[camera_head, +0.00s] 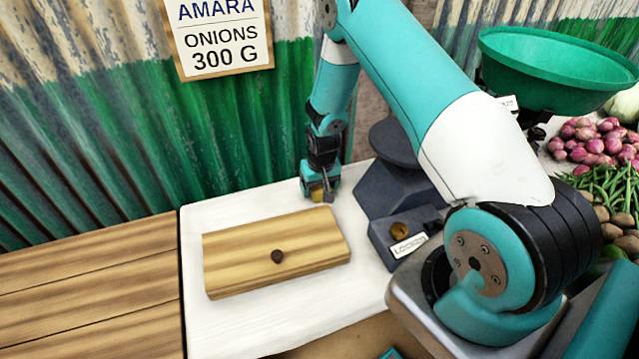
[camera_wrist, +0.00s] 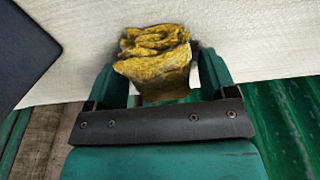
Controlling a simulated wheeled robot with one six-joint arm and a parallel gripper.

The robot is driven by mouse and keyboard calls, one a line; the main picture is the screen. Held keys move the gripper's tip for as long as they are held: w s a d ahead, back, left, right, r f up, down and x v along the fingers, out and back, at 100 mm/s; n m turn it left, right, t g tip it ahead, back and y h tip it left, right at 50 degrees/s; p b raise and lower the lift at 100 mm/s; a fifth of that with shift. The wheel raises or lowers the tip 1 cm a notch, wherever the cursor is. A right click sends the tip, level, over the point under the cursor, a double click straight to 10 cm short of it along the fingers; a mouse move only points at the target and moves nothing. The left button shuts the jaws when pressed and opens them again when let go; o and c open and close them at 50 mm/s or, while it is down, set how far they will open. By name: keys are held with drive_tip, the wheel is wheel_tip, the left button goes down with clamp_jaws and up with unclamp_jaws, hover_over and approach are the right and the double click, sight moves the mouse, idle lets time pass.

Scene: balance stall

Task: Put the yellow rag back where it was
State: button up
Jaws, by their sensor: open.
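The yellow rag (camera_wrist: 155,48) is a crumpled bundle on the white surface, between the two fingers of my gripper (camera_wrist: 158,78) in the wrist view. The fingers stand apart on either side of it. I cannot tell whether they touch it. In the head view my gripper (camera_head: 320,188) is low over the back of the white table top, behind the wooden box. Only a small patch of the rag (camera_head: 317,195) shows there, the rest hidden by the jaws.
A wooden box (camera_head: 320,242) with a dark knob lies on the white table top (camera_head: 215,325). A dark scale (camera_head: 385,188) stands just right of my gripper. A green bowl (camera_head: 555,75) and vegetables are further right. A corrugated wall (camera_head: 120,150) rises close behind.

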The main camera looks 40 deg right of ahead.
sight(321, 188)
wheel_tip(321, 188, up, 12)
drive_tip(key=s+b, duration=0.1)
drive_tip(key=s, duration=0.1)
drive_tip(key=s+a+r+n+y, duration=0.25)
drive_tip(key=s+a+r, duration=0.25)
drive_tip(key=a+r, duration=0.75)
drive_tip(key=s+a+r+n+g+y, duration=0.1)
drive_tip(key=s+a+r+n, duration=0.3)
drive_tip(key=s, duration=0.6)
drive_tip(key=s+a+r+n+y, duration=0.1)
drive_tip(key=s+a+r+n, duration=0.2)
drive_tip(key=s+a+r, duration=0.3)
drive_tip(key=shift+s+a+n+g, duration=0.4)
drive_tip(key=shift+s+a, duration=0.35)
drive_tip(key=shift+s, duration=1.75)
drive_tip(key=shift+r, duration=0.1)
